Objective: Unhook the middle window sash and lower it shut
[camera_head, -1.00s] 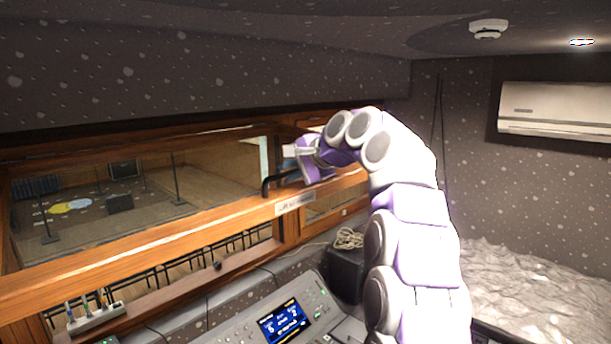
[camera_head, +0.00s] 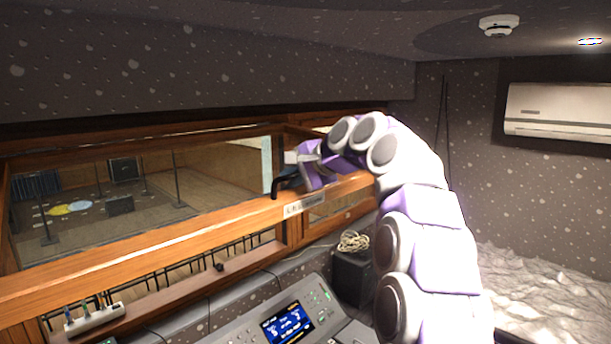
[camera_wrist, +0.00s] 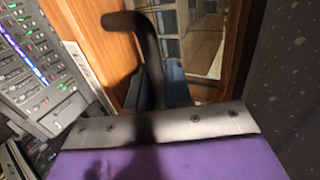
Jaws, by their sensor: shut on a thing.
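The middle window sash has a wooden bottom rail (camera_head: 150,240) that runs across the head view, with a gap below it. A dark curved handle (camera_head: 277,187) stands on the rail near its right end. My gripper (camera_head: 290,182) is at this handle, shut on it. In the wrist view the black handle (camera_wrist: 146,45) curves up from between the dark fingers (camera_wrist: 165,93). The fingertips are partly hidden by the gripper's grey and purple body. No hook can be made out.
A mixing console (camera_head: 285,325) with a lit screen lies below the window. A power strip (camera_head: 95,318) sits on the sill at left. A black box with coiled cable (camera_head: 353,243) stands at right. An air conditioner (camera_head: 560,110) hangs on the right wall.

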